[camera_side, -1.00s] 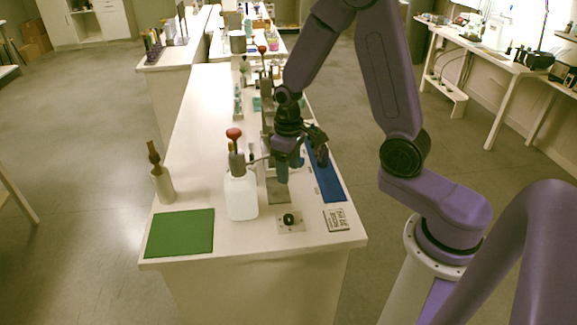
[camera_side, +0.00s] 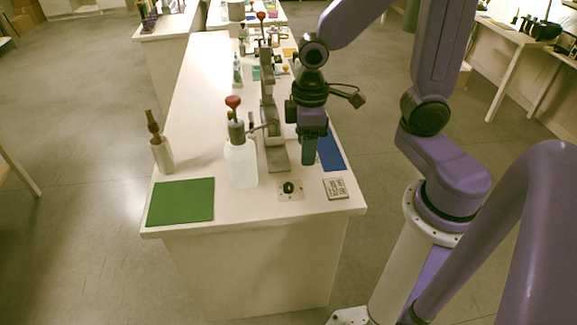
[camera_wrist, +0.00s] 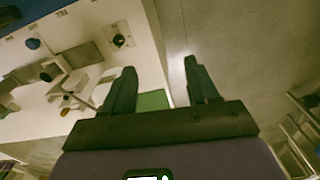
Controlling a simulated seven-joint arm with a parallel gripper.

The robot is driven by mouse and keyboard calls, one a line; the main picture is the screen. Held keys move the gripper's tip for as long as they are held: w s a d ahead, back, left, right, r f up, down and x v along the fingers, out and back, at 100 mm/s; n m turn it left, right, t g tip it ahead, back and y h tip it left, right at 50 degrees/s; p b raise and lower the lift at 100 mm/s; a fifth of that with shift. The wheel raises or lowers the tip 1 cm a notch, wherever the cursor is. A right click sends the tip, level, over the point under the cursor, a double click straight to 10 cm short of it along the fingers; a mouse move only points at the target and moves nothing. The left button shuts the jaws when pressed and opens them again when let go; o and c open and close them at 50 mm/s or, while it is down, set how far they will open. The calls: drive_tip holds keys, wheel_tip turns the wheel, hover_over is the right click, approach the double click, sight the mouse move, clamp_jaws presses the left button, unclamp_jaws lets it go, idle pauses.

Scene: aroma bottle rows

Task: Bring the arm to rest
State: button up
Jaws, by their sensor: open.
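My gripper (camera_side: 309,150) hangs fingers-down above the right part of the white table, over the edge of the blue mat (camera_side: 331,152). In the wrist view my gripper (camera_wrist: 157,82) shows two separate fingers with nothing between them; it is open and empty. A white bottle with a red-bulb top (camera_side: 241,163) stands on the table to the left of the gripper, apart from it. A grey metal stand (camera_side: 277,158) stands between the bottle and the gripper.
A green mat (camera_side: 180,201) lies at the front left, with a brown-topped bottle (camera_side: 162,155) behind it. A small plate with a dark knob (camera_side: 290,190) and a labelled tile (camera_side: 335,188) lie near the front edge. More items line the table behind.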

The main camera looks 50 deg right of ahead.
drive_tip(key=s+r+n, duration=0.4)
drive_tip(key=s, duration=0.9)
drive_tip(key=shift+n, duration=0.3)
